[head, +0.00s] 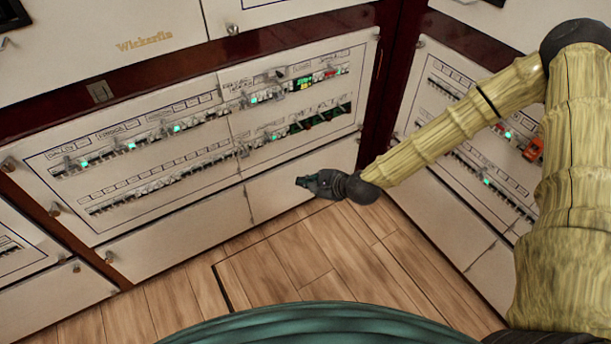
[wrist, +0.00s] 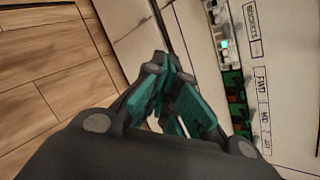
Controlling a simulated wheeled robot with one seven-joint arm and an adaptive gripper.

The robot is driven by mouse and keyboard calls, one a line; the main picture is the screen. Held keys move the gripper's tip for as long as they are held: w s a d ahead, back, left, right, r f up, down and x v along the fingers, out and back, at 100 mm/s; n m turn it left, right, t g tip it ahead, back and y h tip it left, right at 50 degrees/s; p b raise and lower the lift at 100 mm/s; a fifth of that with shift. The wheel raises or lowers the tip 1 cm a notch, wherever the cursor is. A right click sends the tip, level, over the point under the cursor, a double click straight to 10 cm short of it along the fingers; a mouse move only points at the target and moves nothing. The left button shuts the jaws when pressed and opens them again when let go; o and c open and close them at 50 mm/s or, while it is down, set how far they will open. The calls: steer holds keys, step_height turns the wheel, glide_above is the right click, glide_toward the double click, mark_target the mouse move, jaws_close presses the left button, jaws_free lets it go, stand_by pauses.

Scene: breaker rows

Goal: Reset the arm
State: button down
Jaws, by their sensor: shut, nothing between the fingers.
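My gripper (head: 300,182) is at the end of my extended arm, in front of the lower part of the white breaker cabinet and above the wood floor. Its fingers are shut with nothing between them. In the wrist view the teal fingers of my gripper (wrist: 172,85) meet near the middle, beside the cabinet's lower edge. The breaker panel (head: 205,168) carries two rows of breakers, some with lit green marks. In the wrist view part of a breaker row (wrist: 230,75) shows to the right of the fingers, apart from them as far as I can tell.
A second breaker panel (head: 465,165) stands at the right, partly behind my arm, with an orange item (head: 533,149) on it. A dark red post (head: 392,75) separates the cabinets. Wood floor (head: 290,262) lies open below. Small knobs (head: 8,164) stick out from the cabinet edges.

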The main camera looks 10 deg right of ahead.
steer(key=s+f+n+g+h, duration=0.15)
steer(key=s+f+n, duration=0.3)
steer(key=s, duration=0.45)
steer(key=s+d+f+n+g+h, duration=0.1)
steer(key=s+f+n+g, duration=0.3)
steer(key=s, duration=0.4)
steer(key=s+f+n+g+h, duration=0.1)
steer(key=s+f+n, duration=0.35)
steer(key=s, duration=0.45)
steer(key=s+d+f+n+g+h, duration=0.1)
steer(key=s+d+n+g+h, duration=0.15)
steer(key=s+d+n, duration=0.6)
step_height(320, 180, up, 16)
steer(key=s+m+p, duration=0.1)
steer(key=s+p, duration=0.1)
steer(key=p, duration=1.4)
steer(key=shift+d+m+h, duration=0.2)
steer(key=shift+m+h, duration=0.1)
steer(key=shift+m, duration=0.05)
steer(key=shift+s+f, duration=0.1)
